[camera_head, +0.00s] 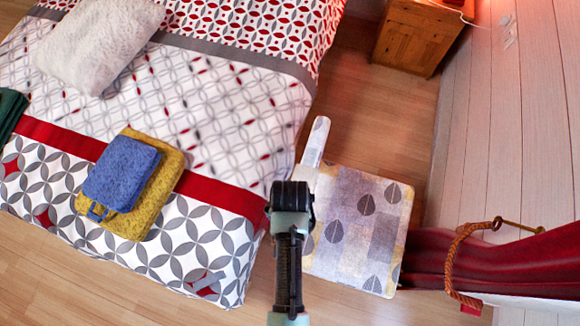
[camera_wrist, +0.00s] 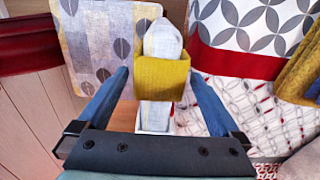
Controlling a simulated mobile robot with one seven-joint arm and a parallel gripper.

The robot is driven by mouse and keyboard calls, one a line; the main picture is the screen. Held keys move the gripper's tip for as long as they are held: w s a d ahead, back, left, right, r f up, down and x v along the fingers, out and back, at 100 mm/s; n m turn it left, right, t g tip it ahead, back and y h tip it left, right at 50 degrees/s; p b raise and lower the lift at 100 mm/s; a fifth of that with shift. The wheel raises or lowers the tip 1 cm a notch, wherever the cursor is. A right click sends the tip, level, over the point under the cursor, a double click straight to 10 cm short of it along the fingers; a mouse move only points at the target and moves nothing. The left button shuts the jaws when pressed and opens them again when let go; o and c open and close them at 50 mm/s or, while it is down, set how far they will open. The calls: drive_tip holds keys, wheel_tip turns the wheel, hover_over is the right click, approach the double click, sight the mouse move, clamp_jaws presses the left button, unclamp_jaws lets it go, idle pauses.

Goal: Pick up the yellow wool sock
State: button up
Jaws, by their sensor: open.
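The yellow wool sock (camera_wrist: 161,82) shows in the wrist view as a mustard band across a narrow pale padded board (camera_wrist: 160,40). The board shows above and below it; I cannot tell whether the sock wraps right around or lies over it. My gripper (camera_wrist: 158,74) is open, with one blue finger to the left of the sock and one to the right. A gap shows on each side, and nothing is held. In the head view my arm hides the sock; the narrow board's far end (camera_head: 316,140) shows beyond it.
A wide leaf-patterned board (camera_head: 362,215) stands beside the narrow one. The bed (camera_head: 220,100) is left, with a yellow folded towel (camera_head: 165,190), a blue folded cloth (camera_head: 122,172) and a pale cushion (camera_head: 98,42). A red curtain (camera_head: 500,262) and wooden cabinet (camera_head: 415,38) are right.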

drive_tip(key=shift+f, duration=0.1)
drive_tip(key=c, duration=1.2)
wheel_tip(320, 180, up, 18)
drive_tip(key=p, duration=0.3)
drive_tip(key=w+f+n, duration=0.1)
drive_tip(key=w, duration=0.1)
drive_tip(key=w+f+n+b, duration=0.1)
drive_tip(key=w, duration=0.2)
drive_tip(key=w+f+n+b, duration=0.1)
drive_tip(key=w+f, duration=0.1)
drive_tip(key=shift+w+n, duration=0.2)
drive_tip(key=shift+n, duration=0.1)
drive_tip(key=shift+d+f, duration=0.1)
drive_tip(key=shift+d, duration=0.05)
